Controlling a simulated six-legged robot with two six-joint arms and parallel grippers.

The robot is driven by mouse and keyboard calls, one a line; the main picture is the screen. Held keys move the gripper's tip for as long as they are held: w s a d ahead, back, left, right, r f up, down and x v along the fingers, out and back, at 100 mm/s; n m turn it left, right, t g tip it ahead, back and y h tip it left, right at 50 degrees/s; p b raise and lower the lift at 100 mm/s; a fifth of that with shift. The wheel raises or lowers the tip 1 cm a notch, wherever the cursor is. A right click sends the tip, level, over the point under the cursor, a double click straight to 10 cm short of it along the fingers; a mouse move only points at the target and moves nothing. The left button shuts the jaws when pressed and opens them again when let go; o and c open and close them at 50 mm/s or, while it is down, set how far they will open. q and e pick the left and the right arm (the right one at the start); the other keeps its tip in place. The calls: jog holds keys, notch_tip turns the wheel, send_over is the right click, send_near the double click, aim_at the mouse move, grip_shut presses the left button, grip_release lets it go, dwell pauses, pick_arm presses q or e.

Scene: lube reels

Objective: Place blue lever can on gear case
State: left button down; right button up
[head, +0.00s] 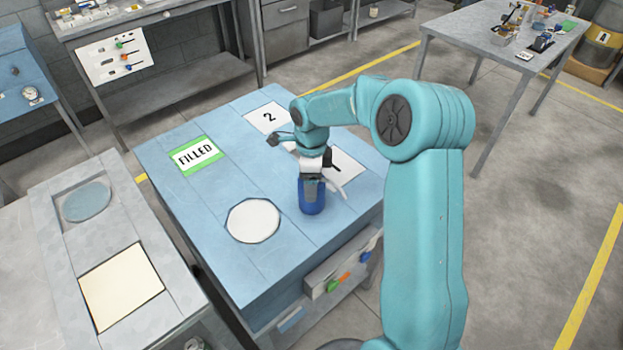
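The blue can (312,197) is upright at the right part of a blue-topped bench (215,195), just right of a white round disc (253,221). My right arm reaches over the bench from the lower right, and its gripper (313,170) is right at the top of the can, pointing down. The gripper and wrist cover the can's upper part, and the fingers are too small to tell whether they grip it. I cannot tell whether the can touches the bench. No part is marked as the gear case. My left gripper is not in view.
A green-edged FILLED card (194,155) and a "2" card (268,117) lie on the bench; another white card (345,166) is partly behind the gripper. A grey bench (170,275) with a cream square stands at left. The bench's middle is clear.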

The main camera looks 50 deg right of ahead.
jog(key=shift+f, duration=0.15)
jog(key=o, duration=1.4)
jog(key=shift+o, duration=0.2)
notch_tip(320, 180, up, 12)
jog(key=shift+r, duration=0.25)
jog(key=shift+s+f, duration=0.1)
jog(key=shift+s, duration=0.05)
